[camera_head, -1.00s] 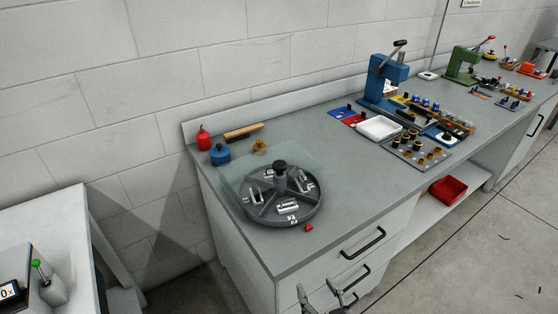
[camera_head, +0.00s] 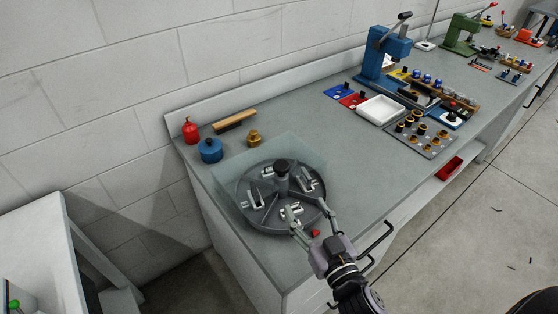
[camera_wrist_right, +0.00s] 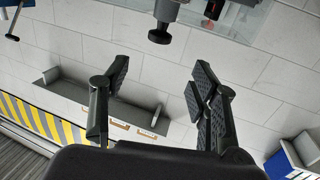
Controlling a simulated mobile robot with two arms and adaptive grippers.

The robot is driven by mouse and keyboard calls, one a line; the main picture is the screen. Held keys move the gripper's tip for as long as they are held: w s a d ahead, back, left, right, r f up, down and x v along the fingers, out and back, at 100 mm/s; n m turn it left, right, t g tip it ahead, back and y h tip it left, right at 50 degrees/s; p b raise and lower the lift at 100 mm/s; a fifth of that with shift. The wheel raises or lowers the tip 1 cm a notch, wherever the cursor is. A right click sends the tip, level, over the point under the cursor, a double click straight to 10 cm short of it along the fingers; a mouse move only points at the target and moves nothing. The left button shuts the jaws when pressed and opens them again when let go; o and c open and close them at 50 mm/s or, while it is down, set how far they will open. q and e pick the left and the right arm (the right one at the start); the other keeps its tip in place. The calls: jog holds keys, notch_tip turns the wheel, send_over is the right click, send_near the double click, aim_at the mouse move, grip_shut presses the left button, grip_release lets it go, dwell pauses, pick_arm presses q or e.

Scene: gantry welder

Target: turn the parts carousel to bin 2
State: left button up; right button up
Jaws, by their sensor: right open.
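The parts carousel (camera_head: 254,219), a dark grey round tray with divided bins of metal parts, sits on the near end of the bench. A black knob (camera_head: 283,165) tops its centre post. A small red pointer (camera_head: 315,233) lies at its front edge, close to my right gripper (camera_head: 311,222). That gripper is open, with its fingers at the carousel's front right rim; I cannot tell whether they touch it. No bin number is readable now. The right wrist view shows the spread, empty fingers (camera_wrist_right: 160,72). My left gripper is not in view.
A clear pane (camera_head: 232,178) surrounds the carousel's back. A red bottle (camera_head: 191,131), blue pot (camera_head: 211,151), brass piece (camera_head: 254,138) and wooden-handled brush (camera_head: 235,120) stand behind it. A blue press (camera_head: 383,58) and white tray (camera_head: 380,110) are farther right. Drawer handles (camera_head: 376,236) stick out in front.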

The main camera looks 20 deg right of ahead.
jog(key=p, duration=0.1)
send_near(285, 172)
jog(key=w, duration=0.4)
jog(key=w+p, duration=0.1)
jog(key=w, duration=0.2)
jog(key=w+a+p, duration=0.1)
jog(key=w, duration=0.2)
jog(key=shift+w+r, duration=0.15)
jog(key=shift+w, duration=0.25)
jog(key=shift+w+a, duration=0.1)
jog(key=shift+w, duration=0.55)
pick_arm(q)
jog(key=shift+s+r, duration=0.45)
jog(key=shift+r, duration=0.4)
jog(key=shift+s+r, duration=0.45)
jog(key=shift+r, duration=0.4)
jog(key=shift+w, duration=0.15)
pick_arm(e)
grip_shut()
